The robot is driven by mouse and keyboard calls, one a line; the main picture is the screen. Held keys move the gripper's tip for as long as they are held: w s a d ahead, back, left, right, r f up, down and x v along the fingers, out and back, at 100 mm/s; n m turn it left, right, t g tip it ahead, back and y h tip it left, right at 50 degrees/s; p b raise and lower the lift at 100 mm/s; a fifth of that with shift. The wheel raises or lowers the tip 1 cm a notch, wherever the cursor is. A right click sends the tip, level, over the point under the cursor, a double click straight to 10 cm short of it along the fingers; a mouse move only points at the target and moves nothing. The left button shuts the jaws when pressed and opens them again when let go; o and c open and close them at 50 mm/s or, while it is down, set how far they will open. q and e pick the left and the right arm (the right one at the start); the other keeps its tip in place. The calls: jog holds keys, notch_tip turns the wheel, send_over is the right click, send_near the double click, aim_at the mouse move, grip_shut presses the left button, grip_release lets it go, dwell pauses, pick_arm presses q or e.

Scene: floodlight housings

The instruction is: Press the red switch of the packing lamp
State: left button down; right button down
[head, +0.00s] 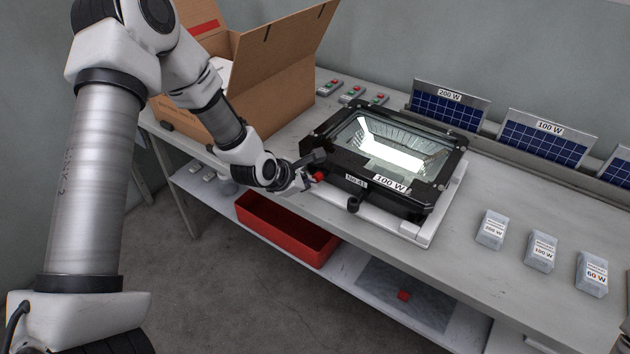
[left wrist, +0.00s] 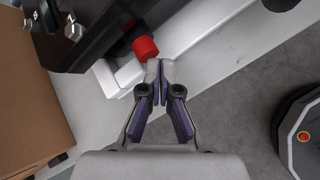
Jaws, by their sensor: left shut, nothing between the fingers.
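The packing lamp (head: 388,155) is a black floodlight housing with a glass front and a "100 W" label, lying on a white frame on the bench. Its red switch (head: 318,177) is on the near left side; it also shows in the left wrist view (left wrist: 145,47) as a red round cap. My left gripper (head: 305,181) is shut and empty, close beside the red switch. In the left wrist view its fingertips (left wrist: 160,66) are together just below the cap; I cannot tell whether they touch it. My right gripper is not in view.
An open cardboard box (head: 270,75) stands left of the lamp. Small labelled boxes (head: 541,251) stand at the right, and solar panels (head: 545,138) at the back. A red bin (head: 287,229) is on the lower shelf. The bench between lamp and small boxes is clear.

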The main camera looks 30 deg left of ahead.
pick_arm(q)
jog(key=shift+w+b, duration=0.45)
dwell(0.3)
jog(key=shift+r, duration=0.1)
jog(key=shift+s+p, duration=0.45)
jog(key=shift+s, duration=0.65)
jog(key=shift+s, duration=0.1)
jog(key=shift+s+a+p, duration=0.15)
jog(key=shift+s+p, duration=0.55)
jog(key=shift+s, duration=0.75)
jog(key=shift+s+a+p, duration=0.15)
jog(key=shift+s+p, duration=0.55)
jog(key=shift+s, duration=0.75)
